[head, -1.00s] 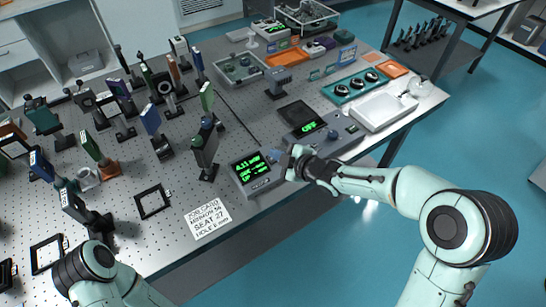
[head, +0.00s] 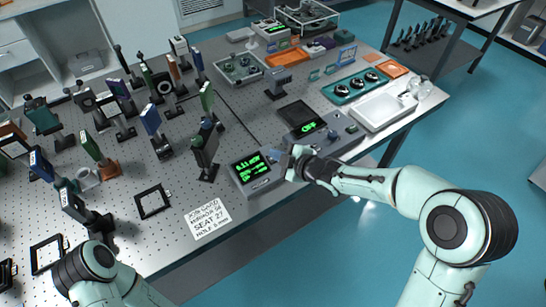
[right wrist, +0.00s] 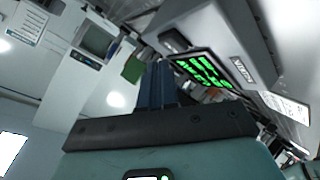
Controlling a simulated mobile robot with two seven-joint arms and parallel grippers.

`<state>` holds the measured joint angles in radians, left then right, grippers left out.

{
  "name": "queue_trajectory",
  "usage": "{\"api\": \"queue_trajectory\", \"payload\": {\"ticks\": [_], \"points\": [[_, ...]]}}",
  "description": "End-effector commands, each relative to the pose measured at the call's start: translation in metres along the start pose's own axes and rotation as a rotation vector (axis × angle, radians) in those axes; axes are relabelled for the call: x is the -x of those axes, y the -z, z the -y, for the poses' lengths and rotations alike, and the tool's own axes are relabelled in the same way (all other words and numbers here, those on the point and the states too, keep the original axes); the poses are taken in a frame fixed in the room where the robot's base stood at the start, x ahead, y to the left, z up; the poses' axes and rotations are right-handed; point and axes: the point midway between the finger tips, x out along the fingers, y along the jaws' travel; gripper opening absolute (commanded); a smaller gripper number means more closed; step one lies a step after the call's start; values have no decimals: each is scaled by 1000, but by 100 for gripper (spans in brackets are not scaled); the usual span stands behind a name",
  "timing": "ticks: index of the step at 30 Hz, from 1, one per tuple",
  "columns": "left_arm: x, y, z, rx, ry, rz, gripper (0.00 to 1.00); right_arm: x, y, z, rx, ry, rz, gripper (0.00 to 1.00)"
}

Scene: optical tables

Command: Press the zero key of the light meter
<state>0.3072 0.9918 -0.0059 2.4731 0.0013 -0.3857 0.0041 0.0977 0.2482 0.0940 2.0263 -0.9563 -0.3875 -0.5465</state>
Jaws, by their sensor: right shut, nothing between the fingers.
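The light meter (head: 250,180) is a grey box with a dark screen and green figures, near the front edge of the optical table. Its lit screen (right wrist: 205,68) also shows in the right wrist view, beyond the fingers. My right gripper (head: 275,155) is at the meter's right side, close to its top right edge. Its dark blue fingers (right wrist: 157,85) are together and hold nothing. I cannot tell whether they touch the meter. I cannot make out the zero key. A small label plate (right wrist: 241,70) on the grey casing is too small to read.
Right of the meter is a grey unit with a green OFF display (head: 308,127). A printed card (head: 208,217) lies in front left of the meter. Tall mounted optics (head: 205,150) stand close on its left. Open floor lies past the table's front edge.

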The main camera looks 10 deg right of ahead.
Motion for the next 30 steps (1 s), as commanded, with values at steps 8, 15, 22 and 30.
{"api": "queue_trajectory", "payload": {"ticks": [8, 15, 22, 30], "points": [[-8, -1, 3, 1, 1, 3, 43, -6, -5, 5, 0, 0, 0, 0], [-7, -1, 3, 1, 1, 3, 43, -6, -4, 4, 0, 0, 0, 0], [-8, -1, 3, 1, 1, 3, 43, -7, -5, 5, 0, 0, 0, 0], [-11, -2, 4, 2, 2, 4, 43, -9, -6, 7, 0, 0, 0, 0]]}}
